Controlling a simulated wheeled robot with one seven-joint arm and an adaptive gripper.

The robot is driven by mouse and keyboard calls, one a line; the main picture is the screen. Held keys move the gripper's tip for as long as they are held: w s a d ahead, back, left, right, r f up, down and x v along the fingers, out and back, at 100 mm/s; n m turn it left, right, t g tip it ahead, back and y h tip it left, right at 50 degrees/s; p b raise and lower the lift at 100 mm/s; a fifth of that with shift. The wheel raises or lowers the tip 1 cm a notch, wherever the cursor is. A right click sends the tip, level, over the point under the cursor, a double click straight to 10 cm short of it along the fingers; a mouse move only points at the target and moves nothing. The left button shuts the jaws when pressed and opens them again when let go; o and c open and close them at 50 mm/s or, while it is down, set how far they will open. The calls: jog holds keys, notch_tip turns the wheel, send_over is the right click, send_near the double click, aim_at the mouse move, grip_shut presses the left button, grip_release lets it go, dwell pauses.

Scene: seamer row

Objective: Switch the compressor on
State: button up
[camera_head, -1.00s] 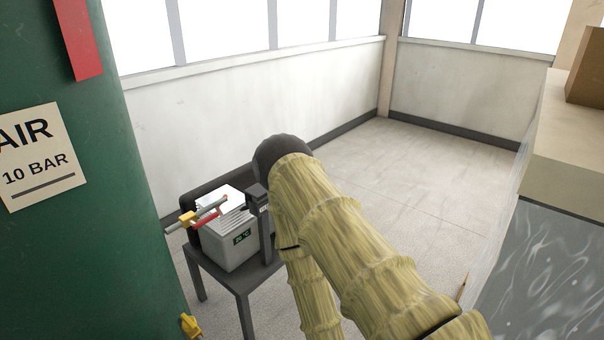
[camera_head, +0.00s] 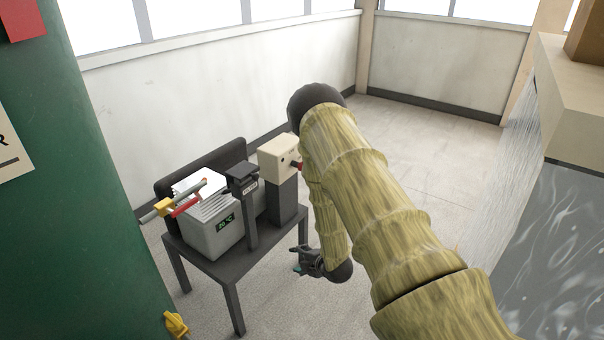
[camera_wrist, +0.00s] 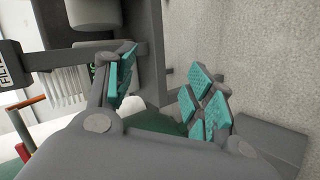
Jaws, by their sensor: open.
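A cream switch box (camera_head: 279,157) with a dark red knob (camera_head: 297,165) on its right face stands on a dark post at the right end of a grey stand. I take it for the compressor's switch; its marks are too small to read, and my arm passes close to its right side. My gripper (camera_head: 309,262) hangs below and right of the box, apart from it, beside the stand. In the wrist view my gripper (camera_wrist: 165,75) has its teal-padded fingers spread, with nothing between them. I cannot make out the switch box in the wrist view.
A green tank (camera_head: 70,230) fills the left. A pale block (camera_head: 570,120) stands right. Floor behind is clear.

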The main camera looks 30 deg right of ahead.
jog(key=w+d+r+n+t+y+b, duration=0.2)
jog(key=w+d+r+n+t+y, duration=0.1)
jog(key=w+d+r+n, duration=0.65)
jog(key=w+d+r+n+t+y+b, duration=0.3)
jog(key=w+d+r+n, duration=0.3)
jog(key=d+r+n, duration=0.55)
jog(key=w+a+n, duration=0.1)
jog(key=w, duration=0.2)
jog(key=w+a, duration=0.1)
jog(key=w, duration=0.2)
jog(key=w+a+f+n, duration=0.1)
jog(key=w, duration=0.3)
jog(key=shift+a+n+p, duration=0.1)
jog(key=shift+n+p, duration=0.2)
jog(key=shift+p, duration=0.05)
jog(key=shift+c, duration=0.4)
jog(key=c, duration=0.9)
jog(key=shift+a+f, duration=0.1)
